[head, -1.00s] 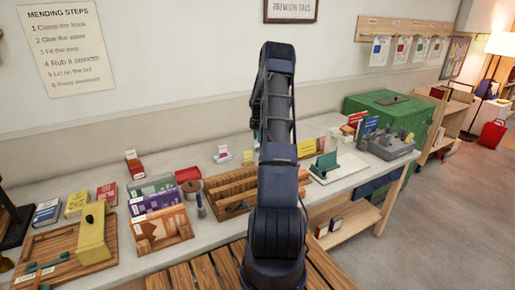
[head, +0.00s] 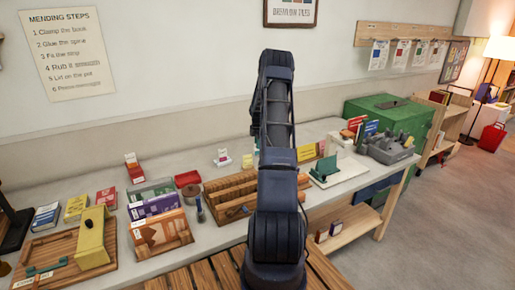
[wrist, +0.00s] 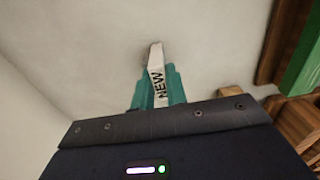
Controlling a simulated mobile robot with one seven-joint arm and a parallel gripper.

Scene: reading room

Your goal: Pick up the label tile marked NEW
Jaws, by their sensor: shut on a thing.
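The label tile marked NEW (wrist: 157,80) is a narrow white tile with black lettering, seen in the wrist view. My gripper (wrist: 158,88) has teal fingers, one on each side of the tile, and is shut on it. The pale tabletop (wrist: 110,40) lies beyond the tile; I cannot tell whether the tile touches it. In the head view my dark arm stands in front of the table and hides the gripper and the tile.
A wooden slotted rack (head: 232,192) stands mid-table beside my arm. A red dish (head: 187,179) and upright folders (head: 160,225) are left of it. A white board with a green stand (head: 325,170) lies to the right. A green cabinet (head: 385,112) is farther right.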

